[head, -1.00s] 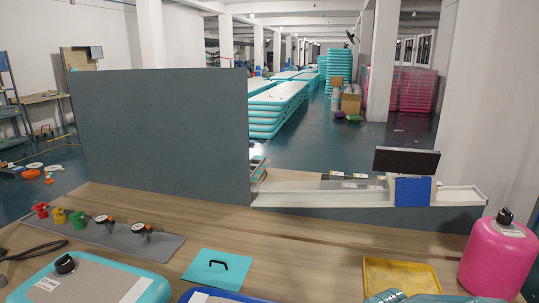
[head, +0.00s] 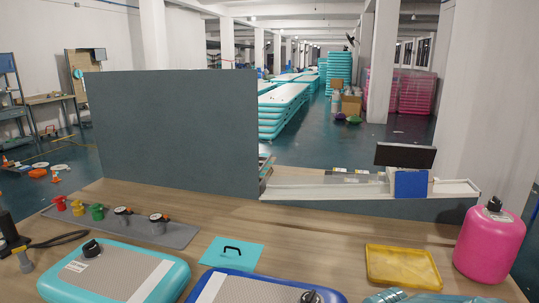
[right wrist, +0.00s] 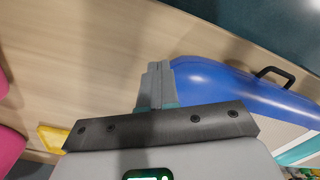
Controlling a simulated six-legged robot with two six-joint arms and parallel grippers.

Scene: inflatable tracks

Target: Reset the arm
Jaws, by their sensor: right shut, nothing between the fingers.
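My right gripper (right wrist: 155,88) shows in the right wrist view with its grey fingers together and nothing between them. It points over the wooden table (right wrist: 70,60), beside the rounded end of a blue inflatable track (right wrist: 215,82). In the head view, a grey-teal part at the bottom edge seems to be my right arm, but its fingers cannot be made out.
A teal track (head: 120,272) and the blue track (head: 265,285) lie at the table's front. A yellow tray (head: 402,284) and pink canister (head: 490,243) stand right. Valves sit on a grey mat (head: 180,238). A grey panel (head: 175,130) rises behind.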

